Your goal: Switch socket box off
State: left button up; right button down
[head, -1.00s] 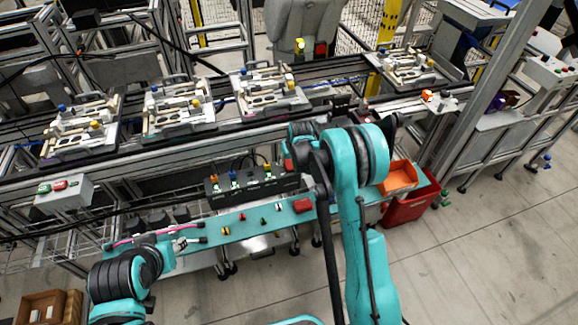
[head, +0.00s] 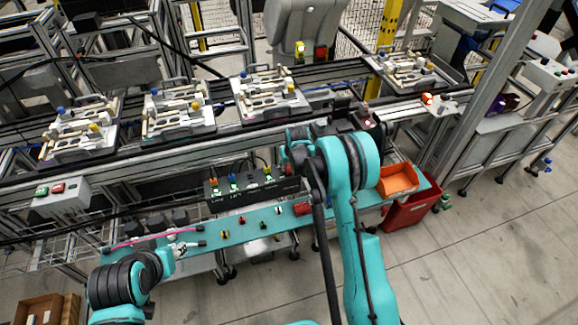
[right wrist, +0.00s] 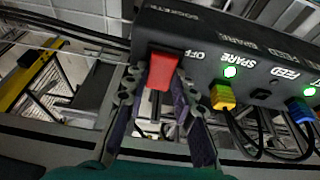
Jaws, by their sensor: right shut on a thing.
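The socket box (head: 250,191) is a long black box at the rack's front edge, with coloured plugs in its top. In the right wrist view the socket box (right wrist: 210,62) fills the upper right, with green lights lit beside the plugs. Its red switch (right wrist: 162,71) sits at the end by the word OFF. My right gripper (right wrist: 158,88) is shut on the red switch, one finger on each side. In the head view my right arm largely hides that end.
A teal shelf (head: 215,237) with small coloured parts runs below the box. An orange tray (head: 398,180) and a red bin (head: 405,211) stand to the right. Pallet fixtures (head: 180,108) line the conveyor behind. A control box (head: 62,192) is at left.

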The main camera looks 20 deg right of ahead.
aim_at(288, 166)
jog(key=g, duration=0.1)
jog(key=w+g, duration=0.1)
jog(key=g, duration=0.1)
jog(key=shift+g, duration=0.6)
jog(key=c, duration=1.2)
grip_release()
notch_tip(288, 166, up, 12)
jog(key=shift+w+r, duration=0.1)
